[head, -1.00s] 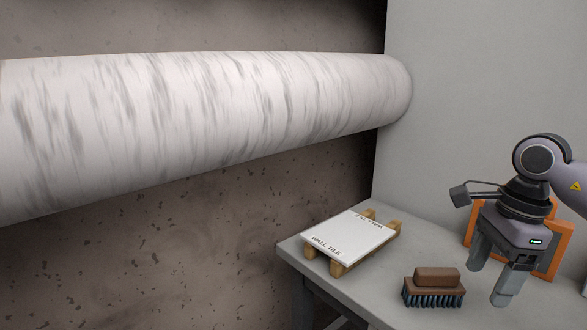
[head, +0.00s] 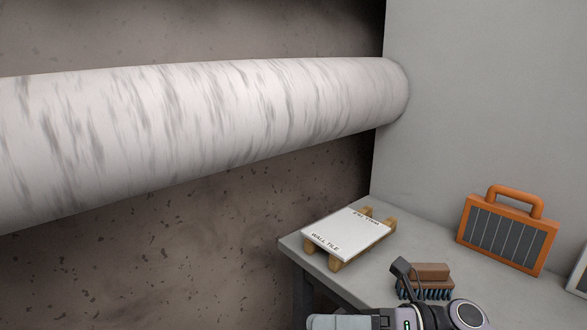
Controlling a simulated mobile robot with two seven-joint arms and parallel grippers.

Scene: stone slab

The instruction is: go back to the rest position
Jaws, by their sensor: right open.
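My right gripper (head: 335,322) is at the bottom edge of the head view, with its fingers pointing left. Only its upper part shows; the lower part is cut off by the frame. It is open, and no object shows in it. It appears in front of the table's near edge, below the brush (head: 428,281) in the picture. Part of my right wrist overlaps the brush. My left gripper is not in view.
A big marbled white cylinder (head: 200,125) spans the dark stone wall. A pale object (head: 580,276) is cut off at right.

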